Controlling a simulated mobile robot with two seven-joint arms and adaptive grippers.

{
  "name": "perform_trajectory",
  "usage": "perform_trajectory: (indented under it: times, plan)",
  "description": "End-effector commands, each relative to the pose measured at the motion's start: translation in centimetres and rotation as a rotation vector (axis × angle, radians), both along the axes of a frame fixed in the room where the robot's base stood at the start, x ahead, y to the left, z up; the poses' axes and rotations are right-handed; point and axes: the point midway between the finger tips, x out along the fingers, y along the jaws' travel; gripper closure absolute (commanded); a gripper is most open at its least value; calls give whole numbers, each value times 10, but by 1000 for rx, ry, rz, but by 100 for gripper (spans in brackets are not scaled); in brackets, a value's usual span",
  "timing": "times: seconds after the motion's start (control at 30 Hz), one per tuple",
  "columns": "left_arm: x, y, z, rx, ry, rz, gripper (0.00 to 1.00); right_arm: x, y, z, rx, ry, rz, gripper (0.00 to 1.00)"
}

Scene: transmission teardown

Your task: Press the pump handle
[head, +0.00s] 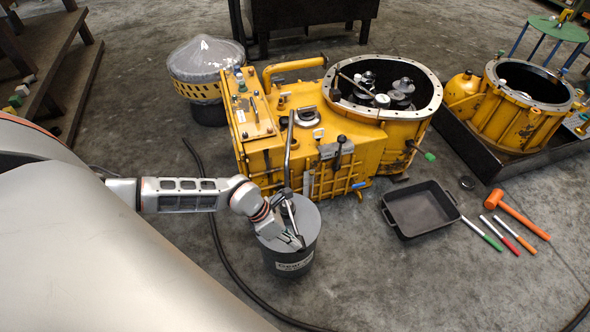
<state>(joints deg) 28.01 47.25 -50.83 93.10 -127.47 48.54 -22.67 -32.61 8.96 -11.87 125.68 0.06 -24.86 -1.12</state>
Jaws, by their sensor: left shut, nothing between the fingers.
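A dark grey bucket (290,262) with a lighter grey lid and a label reading "Gear" stands on the floor in front of the yellow transmission housing (345,140). A pump sits on its lid, and a grey pump handle (289,150) appears to rise from it, upright, in front of the housing. My left gripper (298,241) is shut and empty, pointing down over the right part of the bucket's lid, in front of the pump. It hides part of the lid and pump base. I cannot tell whether the fingers touch the pump. My right gripper is out of view.
A black tray (443,222) lies right of the bucket, with an orange mallet (520,215) and several coloured-handled tools beyond it. A second yellow housing (515,115) sits in a dark tray at right. A black hose (222,245) curves across the floor. A plastic-covered bin (205,75) stands behind.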

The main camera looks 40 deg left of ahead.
Motion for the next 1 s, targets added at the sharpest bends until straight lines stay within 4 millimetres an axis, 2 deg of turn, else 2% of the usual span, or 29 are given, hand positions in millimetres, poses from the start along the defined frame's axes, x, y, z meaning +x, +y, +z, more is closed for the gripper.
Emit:
perform_trajectory:
  times: [0.1,0.3,1.0]
  plan:
    - [-3,-2,-13,-2,7,-1,100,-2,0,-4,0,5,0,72]
    - [-2,-2,-22,-3,5,-1,100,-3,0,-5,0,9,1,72]
    - [-2,0,-25,0,5,-2,100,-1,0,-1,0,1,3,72]
